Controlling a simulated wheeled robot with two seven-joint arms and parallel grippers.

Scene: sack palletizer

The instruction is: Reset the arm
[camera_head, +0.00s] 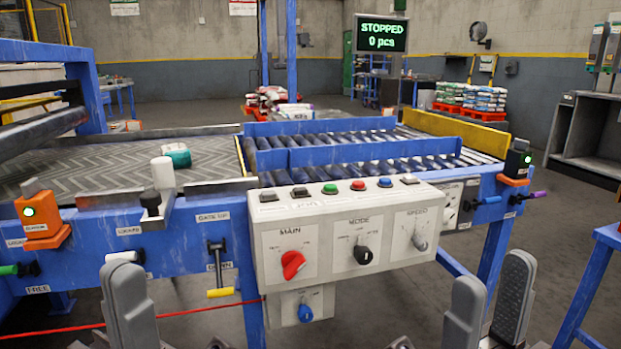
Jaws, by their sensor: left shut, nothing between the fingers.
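My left gripper (126,264) is at the lower left, in front of the blue conveyor frame. Its grey fingers are together with nothing between them. My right gripper (494,270) is at the lower right, in front of the frame's right leg. Neither visibly holds anything.
A control box (350,228) with a red main knob juts toward me between the grippers. A small sack (177,156) lies on the patterned belt (100,165). A blue table (608,236) stands at the right edge. The sign (381,33) reads STOPPED, 0 pcs.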

